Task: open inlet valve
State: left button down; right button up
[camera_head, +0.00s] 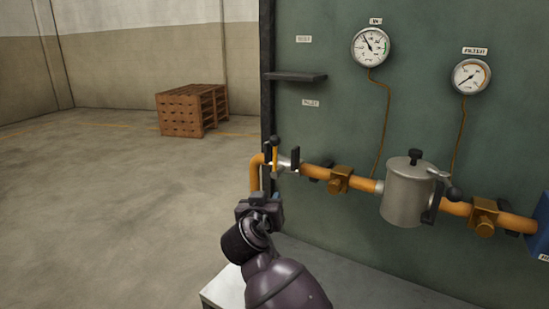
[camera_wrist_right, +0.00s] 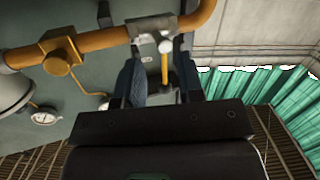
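The inlet valve (camera_head: 284,162) sits at the left end of the orange pipe, by the panel's edge. Its yellow lever (camera_head: 275,154) points up between two black pieces. My right gripper (camera_head: 262,198) is just below and in front of the valve in the head view. In the right wrist view my right gripper (camera_wrist_right: 158,78) is open, with its two dark fingers apart. The yellow lever (camera_wrist_right: 165,70) shows in the gap between them, with no clear contact on either side. My left gripper is not in view.
The green panel (camera_head: 335,120) carries the IN gauge (camera_head: 370,47), the FILTER gauge (camera_head: 471,76) and a dark shelf (camera_head: 296,77). A grey filter pot (camera_head: 407,195) sits on the pipe (camera_head: 317,172) to the right. Wooden pallets (camera_head: 192,109) stand far back; the floor at left is clear.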

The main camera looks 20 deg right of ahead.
aim_at(274, 154)
notch_tip(274, 154, up, 8)
jog(key=w+a+m+h, duration=0.1)
jog(key=a+m+h, duration=0.1)
jog(key=m+h, duration=0.1)
jog(key=x, duration=1)
jog(key=shift+w+d+f, duration=0.15)
jog(key=shift+w+d, duration=0.05)
jog(key=shift+d, duration=0.1)
grip_shut()
